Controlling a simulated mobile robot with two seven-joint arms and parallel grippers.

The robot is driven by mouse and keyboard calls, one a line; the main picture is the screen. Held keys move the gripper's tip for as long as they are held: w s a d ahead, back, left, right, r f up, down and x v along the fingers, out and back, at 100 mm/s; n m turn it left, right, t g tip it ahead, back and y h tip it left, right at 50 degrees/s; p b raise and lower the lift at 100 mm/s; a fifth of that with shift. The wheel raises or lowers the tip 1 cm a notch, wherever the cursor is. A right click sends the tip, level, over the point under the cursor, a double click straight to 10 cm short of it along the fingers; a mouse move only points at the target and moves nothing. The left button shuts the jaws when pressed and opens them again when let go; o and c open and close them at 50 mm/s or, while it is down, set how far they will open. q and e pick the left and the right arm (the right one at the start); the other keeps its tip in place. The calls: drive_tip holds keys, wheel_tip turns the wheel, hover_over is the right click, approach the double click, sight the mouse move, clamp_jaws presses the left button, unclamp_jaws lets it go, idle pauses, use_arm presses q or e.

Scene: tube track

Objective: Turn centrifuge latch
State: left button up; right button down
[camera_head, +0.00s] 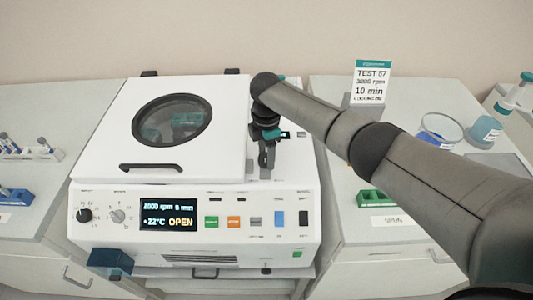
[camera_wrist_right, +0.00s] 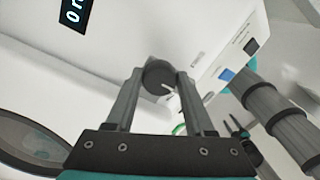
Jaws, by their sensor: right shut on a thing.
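The white centrifuge (camera_head: 90,200) stands in the middle, its lid (camera_head: 190,163) lying down, with a round dark window (camera_head: 172,120). Its display (camera_head: 168,216) reads OPEN and +22°C. My right gripper (camera_head: 267,168) points down over the strip of the centrifuge top right of the lid. In the right wrist view its two fingers (camera_wrist_right: 160,85) are shut on a dark round knob, the latch (camera_wrist_right: 158,74). In the head view the latch is mostly hidden by the gripper. My left gripper is not in view.
A card (camera_head: 372,82) reading TEST 07, 3000 rpm, 10 min stands on the right bench. A tube rack (camera_head: 30,152) and a blue rack (camera_head: 14,196) stand at left.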

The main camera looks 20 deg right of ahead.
drive_tip(key=shift+n, duration=0.3)
drive_tip(key=shift+c, duration=1.3)
unclamp_jaws()
drive_tip(key=shift+r, duration=0.1)
wheel_tip(320, 180, up, 15)
drive_tip(key=p, duration=0.1)
